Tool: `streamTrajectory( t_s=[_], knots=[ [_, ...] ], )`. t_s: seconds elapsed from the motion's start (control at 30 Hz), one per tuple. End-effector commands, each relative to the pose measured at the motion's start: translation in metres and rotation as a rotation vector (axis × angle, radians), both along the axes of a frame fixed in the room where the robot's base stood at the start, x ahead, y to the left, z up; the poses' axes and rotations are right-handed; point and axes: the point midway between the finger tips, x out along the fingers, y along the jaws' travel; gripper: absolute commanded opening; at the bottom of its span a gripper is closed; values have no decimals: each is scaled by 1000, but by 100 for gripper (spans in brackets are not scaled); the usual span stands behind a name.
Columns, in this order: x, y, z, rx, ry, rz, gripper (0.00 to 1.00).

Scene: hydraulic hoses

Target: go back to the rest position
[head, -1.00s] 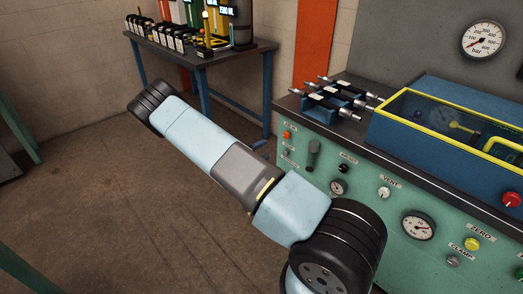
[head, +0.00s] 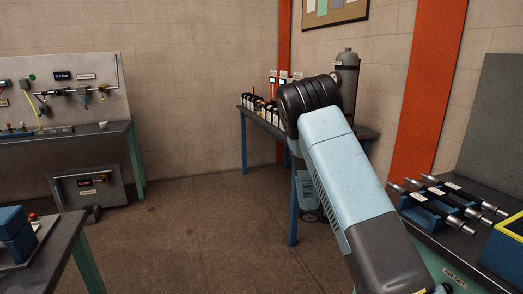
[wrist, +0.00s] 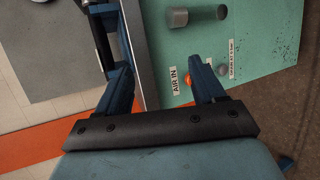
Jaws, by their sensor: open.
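My gripper (wrist: 163,78) shows in the wrist view with its two dark blue fingers spread apart and nothing between them. The green bench front (wrist: 255,35), with an "AIR IN" label (wrist: 175,80) and an orange button (wrist: 187,79), lies beyond the fingers. I cannot tell how close the fingertips are to it. In the head view my light blue arm (head: 350,180) reaches up from the bottom right to a black ribbed joint. The gripper itself cannot be made out there.
Right of my arm, several hoses with metal ends (head: 445,208) lie on a blue rack on the green bench. A table with bottles (head: 262,122) stands behind my arm. A test bench (head: 75,140) is far left, a dark table (head: 55,250) near left. The middle floor is clear.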

Motion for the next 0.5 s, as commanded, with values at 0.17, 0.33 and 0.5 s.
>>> streamTrajectory(
  t_s=[0.17, 0.33, 0.5],
  knots=[
    [-22, 3, 39, 123, -25, -68, 69],
    [-44, 7, 72, 238, -46, -116, 69],
    [-67, 13, 104, 355, -71, -148, 69]
  ],
)
